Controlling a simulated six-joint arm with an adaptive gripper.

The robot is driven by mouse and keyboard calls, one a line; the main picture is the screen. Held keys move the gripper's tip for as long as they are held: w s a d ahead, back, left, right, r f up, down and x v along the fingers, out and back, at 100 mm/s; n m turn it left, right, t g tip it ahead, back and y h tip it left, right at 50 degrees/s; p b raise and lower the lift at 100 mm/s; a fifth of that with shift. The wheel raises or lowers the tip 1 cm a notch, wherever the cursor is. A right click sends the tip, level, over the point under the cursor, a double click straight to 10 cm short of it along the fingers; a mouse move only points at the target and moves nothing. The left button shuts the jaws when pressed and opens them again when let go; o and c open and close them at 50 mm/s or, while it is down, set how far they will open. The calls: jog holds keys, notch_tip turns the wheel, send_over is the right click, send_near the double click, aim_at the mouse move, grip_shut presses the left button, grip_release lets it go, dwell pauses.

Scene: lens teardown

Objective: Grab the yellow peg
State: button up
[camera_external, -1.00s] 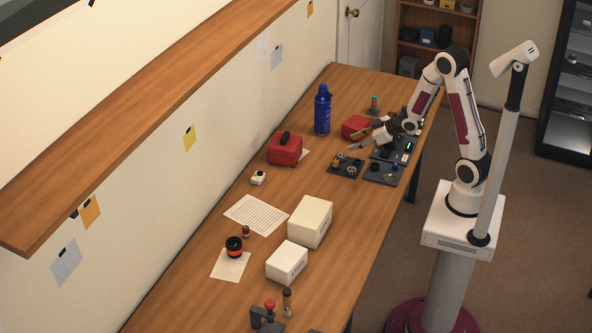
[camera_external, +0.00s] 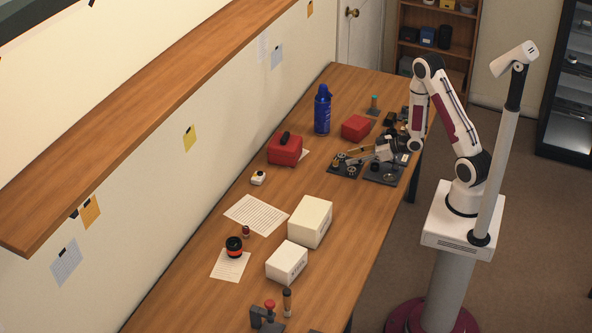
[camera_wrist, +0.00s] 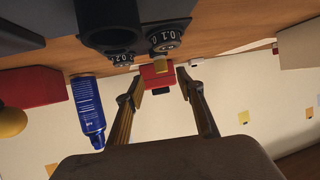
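My gripper (camera_external: 362,154) is low over the dark parts trays at the far end of the bench. In the wrist view its two fingers (camera_wrist: 160,85) are apart, with nothing held between them. A small yellow piece (camera_wrist: 161,62), which looks like the yellow peg, shows just beyond the gap between the fingertips. It sits against a dark ring marked with numbers (camera_wrist: 166,40). In the external view I cannot pick out the peg among the small parts near the fingers.
Dark trays (camera_external: 378,178) with small parts lie under the gripper. A red box (camera_external: 356,127), a blue bottle (camera_external: 322,110) and a red case (camera_external: 285,150) stand nearby. White boxes (camera_external: 311,222) stand nearer the camera. A rounded yellow object (camera_wrist: 11,122) shows at the wrist view's left edge.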

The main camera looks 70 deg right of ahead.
aim_at(336, 159)
jog(key=shift+x, duration=1.3)
jog(key=shift+r+x, duration=0.15)
jog(key=shift+x, duration=1.15)
jog(key=shift+r+x, duration=0.1)
jog(key=shift+x, duration=1.2)
jog(key=shift+w+a, duration=0.1)
jog(key=shift+a, duration=0.05)
grip_shut()
